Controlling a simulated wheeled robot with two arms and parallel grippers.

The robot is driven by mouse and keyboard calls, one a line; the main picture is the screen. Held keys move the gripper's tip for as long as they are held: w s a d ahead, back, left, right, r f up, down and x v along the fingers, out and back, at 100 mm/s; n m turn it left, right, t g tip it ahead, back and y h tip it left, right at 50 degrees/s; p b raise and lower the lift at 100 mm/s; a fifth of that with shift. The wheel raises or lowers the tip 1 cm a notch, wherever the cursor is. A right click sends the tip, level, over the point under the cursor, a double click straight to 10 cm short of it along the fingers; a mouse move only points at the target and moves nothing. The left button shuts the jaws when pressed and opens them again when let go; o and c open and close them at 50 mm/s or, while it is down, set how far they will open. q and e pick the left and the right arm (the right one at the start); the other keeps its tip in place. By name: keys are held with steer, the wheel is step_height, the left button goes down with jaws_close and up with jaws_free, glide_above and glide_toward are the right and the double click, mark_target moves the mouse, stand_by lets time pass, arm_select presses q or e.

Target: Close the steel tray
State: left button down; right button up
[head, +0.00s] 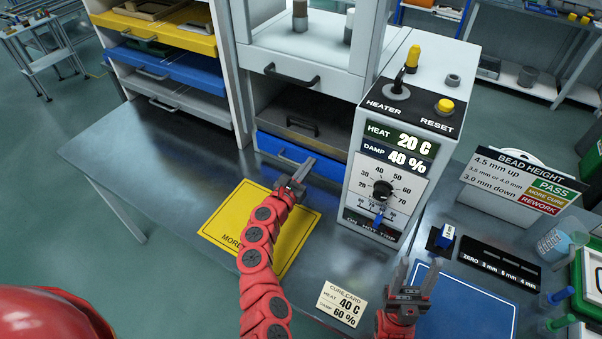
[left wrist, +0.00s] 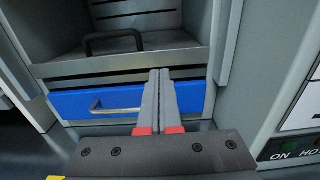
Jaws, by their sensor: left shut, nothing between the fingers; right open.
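A grey steel tray (head: 285,118) sits in the lower bay of the central cabinet, above a blue drawer (head: 283,148). In the left wrist view the steel tray (left wrist: 130,64) shows a grey front lip and a dark handle (left wrist: 113,42) behind it. The blue drawer (left wrist: 68,105) with its pale handle is below. My left gripper (head: 297,178) is shut and empty in front of the bay; its fingertips (left wrist: 165,73) overlap the blue front and the tray's lip, and contact cannot be told. My right gripper (head: 414,275) is open and empty over the right bench.
A heater control box (head: 395,150) stands close right of the bay. A yellow mat (head: 225,222) lies under my left arm. A rack with a yellow tray (head: 160,32) stands at left. A cure card (head: 342,303) and a blue mat (head: 465,305) lie in front. The bench's left part is clear.

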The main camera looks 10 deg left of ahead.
mark_target(323, 145)
arm_select(q)
steer(key=x, duration=0.4)
steer(key=shift+x, duration=0.8)
steer(key=shift+b, duration=0.35)
steer(key=shift+w+d+f+b, duration=0.15)
steer(key=shift+w+d+b, duration=0.1)
steer(key=shift+w+b, duration=0.5)
steer(key=shift+w+d+b, duration=0.2)
steer(key=shift+w+b, duration=0.05)
steer(key=shift+b, duration=0.05)
steer(key=shift+r, duration=0.45)
steer(key=shift+s, duration=0.1)
